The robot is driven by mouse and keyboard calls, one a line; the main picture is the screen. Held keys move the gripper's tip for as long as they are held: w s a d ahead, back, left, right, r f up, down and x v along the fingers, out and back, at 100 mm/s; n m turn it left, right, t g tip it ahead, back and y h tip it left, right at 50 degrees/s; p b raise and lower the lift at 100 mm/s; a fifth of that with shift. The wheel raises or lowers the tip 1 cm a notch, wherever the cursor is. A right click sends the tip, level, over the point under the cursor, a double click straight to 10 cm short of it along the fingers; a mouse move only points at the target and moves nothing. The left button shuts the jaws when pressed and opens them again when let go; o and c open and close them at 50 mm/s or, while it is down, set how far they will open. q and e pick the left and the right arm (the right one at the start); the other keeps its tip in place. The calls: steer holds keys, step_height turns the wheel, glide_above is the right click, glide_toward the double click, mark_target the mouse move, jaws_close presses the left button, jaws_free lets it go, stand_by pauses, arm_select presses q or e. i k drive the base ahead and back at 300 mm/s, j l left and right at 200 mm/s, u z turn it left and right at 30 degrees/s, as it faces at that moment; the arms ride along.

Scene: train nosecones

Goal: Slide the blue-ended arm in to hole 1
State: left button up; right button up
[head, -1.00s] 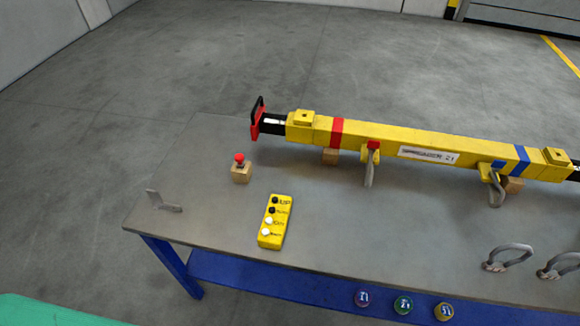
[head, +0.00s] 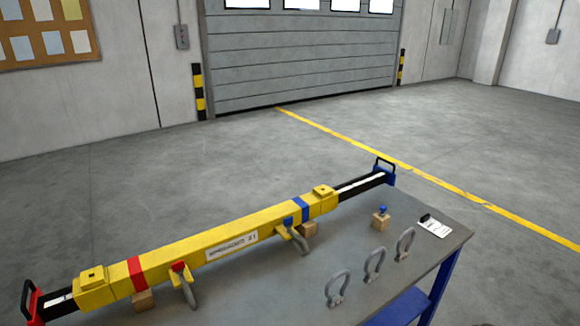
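The yellow spreader beam (head: 210,250) lies on wooden blocks on the grey table. Its blue-ended arm (head: 362,186) sticks out of the right end, black with a white strip and a blue end plate with a black handle (head: 385,165). A good length of this arm shows outside the beam. The red-ended arm (head: 58,300) sticks out a shorter way at the left end. Hole numbers are too small to read. A blue-topped pin (head: 383,210) stands in a small wooden block (head: 380,221) near the blue end. Neither gripper is in view.
Several grey shackles stand on the table, one near the front (head: 338,288). Two more hang under the beam. A clipboard-like white card (head: 434,227) lies near the table's right corner. Open floor lies beyond the table, up to a roller door (head: 300,60).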

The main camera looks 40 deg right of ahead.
mark_target(379, 175)
steer(key=z, duration=1.65)
steer(key=i+l+u, duration=0.15)
steer(key=u, duration=0.25)
steer(key=i+l+u, duration=0.1)
steer(key=l+u, duration=0.65)
